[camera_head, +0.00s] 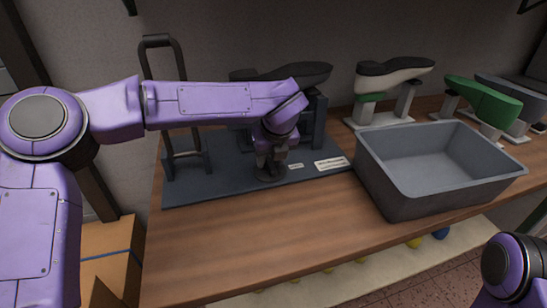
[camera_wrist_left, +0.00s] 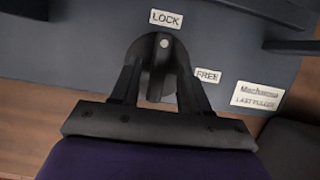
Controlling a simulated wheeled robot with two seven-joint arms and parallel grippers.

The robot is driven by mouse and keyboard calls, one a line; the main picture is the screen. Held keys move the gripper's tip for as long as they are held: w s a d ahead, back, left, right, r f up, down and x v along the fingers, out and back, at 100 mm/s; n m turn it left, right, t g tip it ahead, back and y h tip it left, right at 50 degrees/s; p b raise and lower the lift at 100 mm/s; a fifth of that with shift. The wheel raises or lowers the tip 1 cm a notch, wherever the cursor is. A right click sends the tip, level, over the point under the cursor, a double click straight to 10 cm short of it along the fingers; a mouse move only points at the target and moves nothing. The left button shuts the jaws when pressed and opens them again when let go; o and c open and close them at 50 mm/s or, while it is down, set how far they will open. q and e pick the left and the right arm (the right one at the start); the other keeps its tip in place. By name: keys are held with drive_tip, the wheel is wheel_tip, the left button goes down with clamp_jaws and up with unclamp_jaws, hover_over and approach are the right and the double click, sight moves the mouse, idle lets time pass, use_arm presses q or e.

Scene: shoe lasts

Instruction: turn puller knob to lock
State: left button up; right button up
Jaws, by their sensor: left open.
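The puller knob (camera_wrist_left: 158,62) is a dark round knob with a raised grip bar and a white dot at its upper end. In the left wrist view the dot lies just below the LOCK label (camera_wrist_left: 165,18); the FREE label (camera_wrist_left: 207,76) is to its right. My left gripper (camera_wrist_left: 160,80) is open, with one finger on each side of the knob's bar; I cannot tell whether they touch it. In the head view the knob (camera_head: 270,172) is partly hidden under the left gripper (camera_head: 268,160). The dark last puller base (camera_head: 215,187) lies on the bench. My right gripper is not visible.
A grey bin (camera_head: 440,165) stands right of the puller on the wooden bench (camera_head: 230,240). Shoe lasts on stands, including a white one (camera_head: 390,75) and a green one (camera_head: 482,102), are behind it. A tall dark lever handle (camera_head: 160,42) rises at the puller's left. The front bench is clear.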

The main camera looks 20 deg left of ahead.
use_arm(q)
drive_tip(key=v, duration=1)
